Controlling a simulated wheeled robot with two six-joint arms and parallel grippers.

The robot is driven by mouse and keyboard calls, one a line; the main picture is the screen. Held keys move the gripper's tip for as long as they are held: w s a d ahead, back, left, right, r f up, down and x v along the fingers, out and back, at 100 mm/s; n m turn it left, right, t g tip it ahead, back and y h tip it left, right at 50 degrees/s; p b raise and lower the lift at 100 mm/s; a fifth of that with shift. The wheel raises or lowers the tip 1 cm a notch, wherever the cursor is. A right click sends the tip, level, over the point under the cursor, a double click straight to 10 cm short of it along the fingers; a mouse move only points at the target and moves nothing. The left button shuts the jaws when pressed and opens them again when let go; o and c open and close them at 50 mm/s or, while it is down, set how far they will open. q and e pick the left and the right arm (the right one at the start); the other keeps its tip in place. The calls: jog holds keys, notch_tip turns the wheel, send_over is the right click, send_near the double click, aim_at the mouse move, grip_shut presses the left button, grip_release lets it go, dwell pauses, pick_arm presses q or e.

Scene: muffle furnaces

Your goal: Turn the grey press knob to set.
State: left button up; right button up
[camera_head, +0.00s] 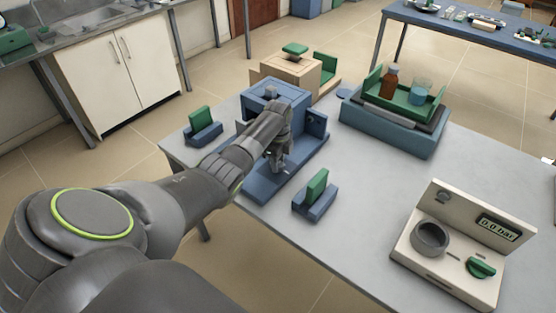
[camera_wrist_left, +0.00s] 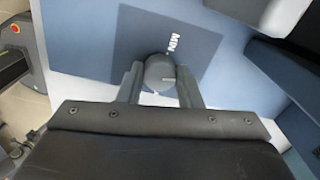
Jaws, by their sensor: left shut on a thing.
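The blue press (camera_head: 318,125) stands on the grey table, with my left arm reaching in front of it. In the left wrist view, the round grey press knob (camera_wrist_left: 160,68) sits on a dark blue panel (camera_wrist_left: 205,45) with the white letters "MIN" beside it. A short light line marks the knob's face. My left gripper (camera_head: 278,160) is at the press; its two fingers (camera_wrist_left: 160,88) stand on either side of the knob and are shut on it. In the head view the knob is hidden by the gripper and arm. My right gripper is in neither view.
Small blue blocks with green tops stand left (camera_head: 204,132) and right (camera_head: 316,192) of the press. A beige device (camera_head: 298,68) stands behind it. A white gauge box (camera_head: 440,262) reads "0.0 bar". The table's middle is clear.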

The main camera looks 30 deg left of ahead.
pick_arm(q)
jog(key=shift+w+m, duration=0.1)
jog(key=shift+m, duration=1)
jog(key=shift+r, duration=0.1)
jog(key=o, duration=1)
notch_tip(320, 180, up, 17)
jog(key=shift+r, duration=0.15)
